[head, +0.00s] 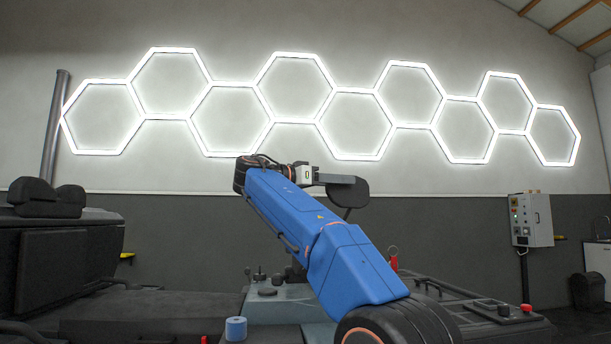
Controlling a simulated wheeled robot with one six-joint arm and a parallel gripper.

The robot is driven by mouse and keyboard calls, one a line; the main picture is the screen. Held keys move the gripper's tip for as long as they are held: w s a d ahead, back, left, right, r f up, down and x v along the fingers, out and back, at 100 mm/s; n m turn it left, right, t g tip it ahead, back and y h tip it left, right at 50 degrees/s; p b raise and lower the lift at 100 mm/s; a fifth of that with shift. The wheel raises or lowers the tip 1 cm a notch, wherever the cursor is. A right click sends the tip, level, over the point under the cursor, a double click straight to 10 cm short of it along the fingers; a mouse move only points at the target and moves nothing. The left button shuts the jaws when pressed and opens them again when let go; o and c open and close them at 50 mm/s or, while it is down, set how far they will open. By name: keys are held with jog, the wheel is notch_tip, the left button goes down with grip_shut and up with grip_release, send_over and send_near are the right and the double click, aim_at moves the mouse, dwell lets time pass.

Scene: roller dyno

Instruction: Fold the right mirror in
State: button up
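A dark, rounded mirror (353,193) stands on a thin stalk just right of the image centre, in front of the grey wall. My blue arm reaches up and left from the lower right, and its wrist bends back to the right. My gripper (325,178) is at the mirror's upper left and overlaps it in this view. I cannot tell whether they touch. The fingers are small and dark against the mirror, so their opening is not clear. My arm hides what lies below and behind the mirror's stalk.
A black vehicle-like body with a padded seat top (45,197) fills the left. A blue cylinder (236,328) stands on a grey surface at the bottom. The space above my arm is clear up to the hexagon lights (352,91).

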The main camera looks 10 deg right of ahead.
jog(key=v, duration=1.4)
jog(key=shift+a+r, duration=0.2)
jog(key=shift+a, duration=0.15)
